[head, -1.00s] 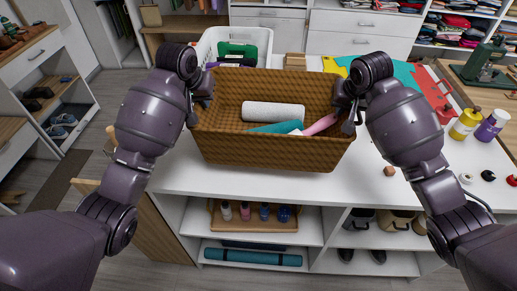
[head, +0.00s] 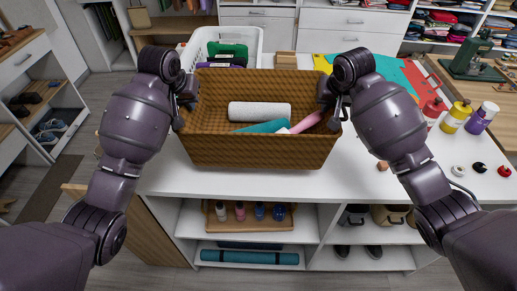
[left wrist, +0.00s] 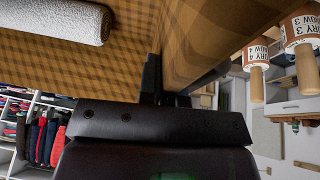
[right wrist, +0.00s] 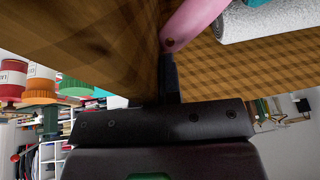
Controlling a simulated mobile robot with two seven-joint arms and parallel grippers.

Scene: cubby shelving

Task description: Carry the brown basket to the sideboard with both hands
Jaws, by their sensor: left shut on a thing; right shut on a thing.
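The brown woven basket (head: 255,152) is level over the white counter (head: 225,181); I cannot tell whether its bottom touches the top. It holds a white roll (head: 259,112), a teal item (head: 262,127) and a pink item (head: 307,122). My left gripper (head: 186,100) is shut on the basket's left wall, and my right gripper (head: 333,105) is shut on its right wall. The left wrist view shows the basket wall (left wrist: 80,75) between dark fingers (left wrist: 150,85). The right wrist view shows the pink item (right wrist: 190,22) beside the finger (right wrist: 170,80).
A white bin (head: 190,52) with green and purple contents stands behind the basket. A yellow bottle (head: 455,117), a purple bottle (head: 481,118) and small items stand at right. Shelves below hold a tray of bottles (head: 247,222), a teal roll (head: 249,257) and shoes.

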